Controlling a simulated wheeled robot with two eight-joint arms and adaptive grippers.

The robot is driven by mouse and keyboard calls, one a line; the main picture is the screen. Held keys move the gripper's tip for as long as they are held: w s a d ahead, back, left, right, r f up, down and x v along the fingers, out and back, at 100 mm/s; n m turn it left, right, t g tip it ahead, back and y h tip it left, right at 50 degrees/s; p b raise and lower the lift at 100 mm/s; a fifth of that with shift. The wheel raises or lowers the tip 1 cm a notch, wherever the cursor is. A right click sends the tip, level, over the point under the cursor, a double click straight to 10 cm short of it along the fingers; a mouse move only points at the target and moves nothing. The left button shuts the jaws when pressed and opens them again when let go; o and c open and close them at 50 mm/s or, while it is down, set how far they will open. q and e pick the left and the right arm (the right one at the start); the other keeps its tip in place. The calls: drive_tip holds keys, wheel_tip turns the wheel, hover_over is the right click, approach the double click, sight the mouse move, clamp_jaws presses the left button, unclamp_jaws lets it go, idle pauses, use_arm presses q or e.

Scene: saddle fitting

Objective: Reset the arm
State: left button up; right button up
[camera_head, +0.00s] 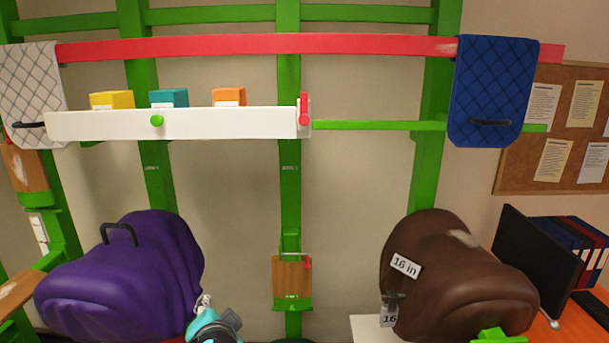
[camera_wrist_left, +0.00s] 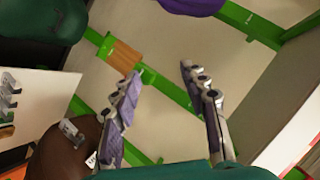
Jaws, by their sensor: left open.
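My left gripper (camera_head: 204,303) shows at the bottom of the head view, in front of the purple saddle's lower right side. In the left wrist view my left gripper (camera_wrist_left: 160,72) has its two fingers spread wide with nothing between them. Only a small part of the left arm shows in the head view, at the bottom edge. My right gripper is in neither view.
A purple saddle (camera_head: 120,270) is at left and a brown saddle (camera_head: 455,275) with a "16 in" tag at right. A white shelf (camera_head: 220,124) bears small boxes. White (camera_head: 30,90) and blue (camera_head: 492,90) pads hang from a red rail (camera_head: 250,45).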

use_arm(q)
drive_tip(key=s+f+n+g+h+b, duration=0.1)
drive_tip(key=s+f+b, duration=0.3)
drive_tip(key=f, duration=0.7)
drive_tip(key=s+f+n+g+h+b, duration=0.1)
drive_tip(key=s+f+b, duration=0.4)
drive_tip(key=f, duration=0.5)
drive_tip(key=s+f+n+g+h+b, duration=0.1)
drive_tip(key=s+f+n+b, duration=0.4)
drive_tip(key=f, duration=0.6)
drive_tip(key=shift+f+g+h, duration=0.3)
drive_tip(key=shift+g+h, duration=0.1)
drive_tip(key=shift+g, duration=0.4)
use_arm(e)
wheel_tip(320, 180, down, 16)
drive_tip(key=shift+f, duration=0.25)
use_arm(q)
drive_tip(key=shift+o, duration=0.2)
